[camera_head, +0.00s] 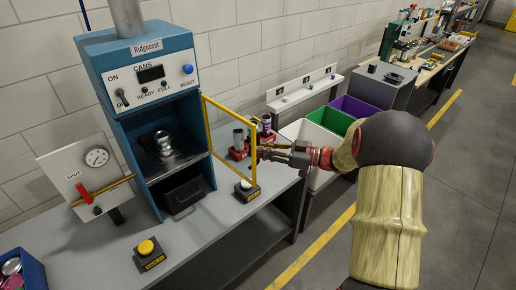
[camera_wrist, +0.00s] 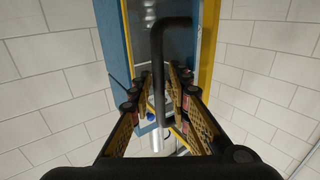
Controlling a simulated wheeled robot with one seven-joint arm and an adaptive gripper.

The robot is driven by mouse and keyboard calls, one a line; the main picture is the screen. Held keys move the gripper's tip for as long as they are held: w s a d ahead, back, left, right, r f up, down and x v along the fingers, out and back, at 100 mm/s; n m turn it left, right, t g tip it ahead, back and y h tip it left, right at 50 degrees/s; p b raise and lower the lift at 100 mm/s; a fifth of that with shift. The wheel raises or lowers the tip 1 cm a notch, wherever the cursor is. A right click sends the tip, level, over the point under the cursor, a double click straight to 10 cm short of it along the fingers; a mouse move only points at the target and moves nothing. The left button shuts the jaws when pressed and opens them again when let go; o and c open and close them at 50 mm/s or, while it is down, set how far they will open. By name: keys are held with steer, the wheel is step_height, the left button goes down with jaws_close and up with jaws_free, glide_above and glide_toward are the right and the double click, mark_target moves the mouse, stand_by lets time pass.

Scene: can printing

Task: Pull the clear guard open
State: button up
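The clear guard has a yellow frame (camera_head: 229,110) and stands swung out from the right side of the blue can machine (camera_head: 150,70). My gripper (camera_head: 270,152) is at the guard's outer edge, reaching in from the right. In the wrist view, the black bar handle (camera_wrist: 157,80) runs between my gripper's fingers (camera_wrist: 160,95). The fingers are apart, with gaps visible beside the handle. Contact with the handle cannot be made out.
A yellow button (camera_head: 146,248) is at the bench's front, and a white button (camera_head: 246,187) sits below the guard. A red rack (camera_head: 238,152) with containers stands behind the guard. A gauge panel (camera_head: 88,175) is left of the machine. Bins (camera_head: 330,118) stand to the right.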

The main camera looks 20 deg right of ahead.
steer(key=shift+o, duration=0.5)
steer(key=shift+d, duration=0.1)
steer(key=v, duration=1.1)
steer(key=shift+s+d, duration=0.3)
